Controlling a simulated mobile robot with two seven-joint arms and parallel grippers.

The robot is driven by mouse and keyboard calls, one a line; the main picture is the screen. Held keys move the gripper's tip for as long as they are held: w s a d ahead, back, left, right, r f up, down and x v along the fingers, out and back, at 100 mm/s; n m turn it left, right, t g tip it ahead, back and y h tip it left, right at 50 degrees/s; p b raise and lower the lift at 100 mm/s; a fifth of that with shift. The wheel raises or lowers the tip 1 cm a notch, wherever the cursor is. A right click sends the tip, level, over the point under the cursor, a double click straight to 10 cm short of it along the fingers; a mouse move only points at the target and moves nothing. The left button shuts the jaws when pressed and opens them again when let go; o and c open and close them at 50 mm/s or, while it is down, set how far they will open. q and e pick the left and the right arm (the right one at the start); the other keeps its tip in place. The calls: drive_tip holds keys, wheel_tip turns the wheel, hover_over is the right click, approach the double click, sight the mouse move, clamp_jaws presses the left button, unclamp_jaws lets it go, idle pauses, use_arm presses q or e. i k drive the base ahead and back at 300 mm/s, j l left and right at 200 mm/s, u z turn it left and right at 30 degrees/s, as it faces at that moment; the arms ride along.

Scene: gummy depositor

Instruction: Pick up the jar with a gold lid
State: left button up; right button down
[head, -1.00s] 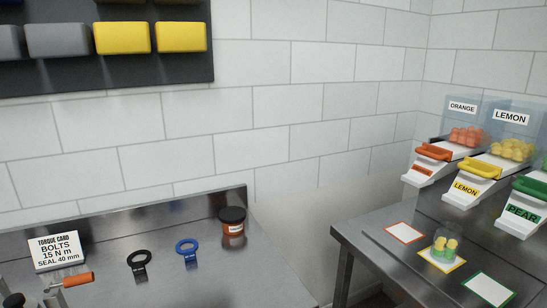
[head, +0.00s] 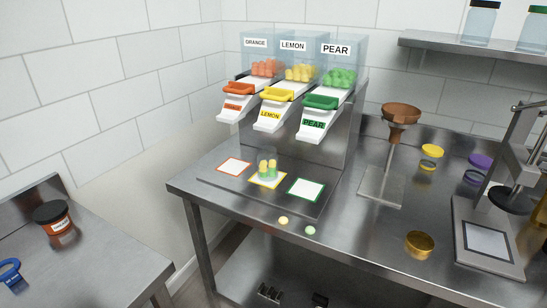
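A low, round, gold-coloured piece (head: 420,244) stands on the steel table, right of centre in the head view. It looks like a small cup or lid, and I cannot tell whether a jar is part of it. Behind it is a small clear container with a yellow lid (head: 432,151). Beside that is one with a purple lid (head: 480,161). Neither of my grippers is recognisable in view.
Three dispensers, orange, lemon and pear (head: 320,103), stand at the table's back left. A brown funnel on a stand (head: 401,115) and a press (head: 490,240) flank the yellow and purple lids. Two loose gummies (head: 283,220) lie near the front edge. A gap separates the left bench (head: 95,260).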

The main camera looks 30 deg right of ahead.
sight(268, 159)
drive_tip(key=z, duration=1)
